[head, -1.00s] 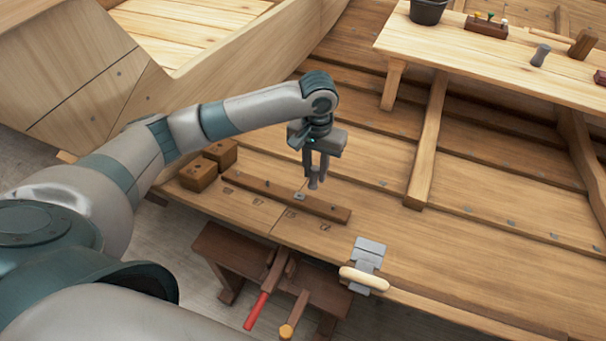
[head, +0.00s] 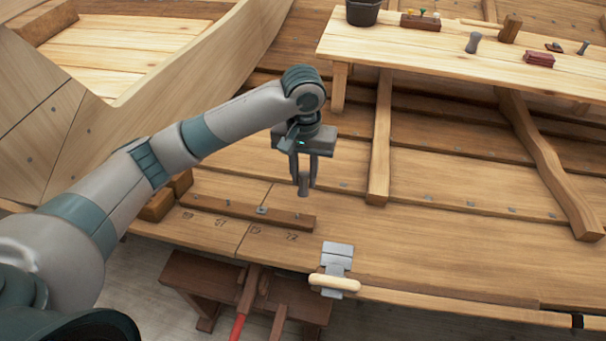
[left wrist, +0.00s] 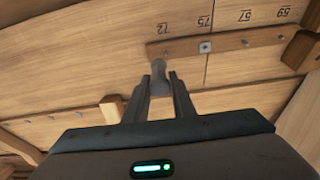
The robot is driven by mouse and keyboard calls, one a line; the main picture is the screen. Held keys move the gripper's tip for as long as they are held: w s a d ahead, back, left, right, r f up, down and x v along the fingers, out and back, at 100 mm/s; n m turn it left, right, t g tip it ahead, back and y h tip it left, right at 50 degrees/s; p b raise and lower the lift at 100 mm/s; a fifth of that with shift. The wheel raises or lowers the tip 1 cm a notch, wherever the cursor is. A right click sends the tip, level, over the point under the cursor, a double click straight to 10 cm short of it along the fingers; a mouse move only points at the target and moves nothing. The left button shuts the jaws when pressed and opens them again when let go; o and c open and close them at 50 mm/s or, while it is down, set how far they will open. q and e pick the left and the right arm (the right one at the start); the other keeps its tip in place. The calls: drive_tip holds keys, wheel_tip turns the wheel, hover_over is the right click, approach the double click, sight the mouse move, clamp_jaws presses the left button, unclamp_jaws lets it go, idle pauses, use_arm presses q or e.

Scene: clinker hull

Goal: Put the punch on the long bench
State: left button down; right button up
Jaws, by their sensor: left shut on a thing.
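The punch (head: 304,188) is a small grey metal piece, narrow in the middle. My left gripper (head: 304,174) is shut on it and points down, holding it above the hull planking. In the left wrist view the punch (left wrist: 159,74) sits between the fingertips, its upper part hidden by the fingers. The long bench (head: 400,42) is a pale wooden top on legs at the upper right, apart from the gripper and farther back. My right gripper is not in view.
The bench carries a dark bucket (head: 363,12), a tool block (head: 420,20), another grey waisted piece (head: 473,43), a wooden block (head: 509,29) and a red box (head: 539,59). Bare top shows along its front edge. A dark wooden strip (head: 240,207) lies below my gripper.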

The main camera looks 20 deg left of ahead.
use_arm(q)
drive_tip(key=s+a+r, duration=0.5)
drive_tip(key=s+r, duration=0.2)
drive_tip(key=s, duration=0.3)
drive_tip(key=shift+s+m, duration=0.4)
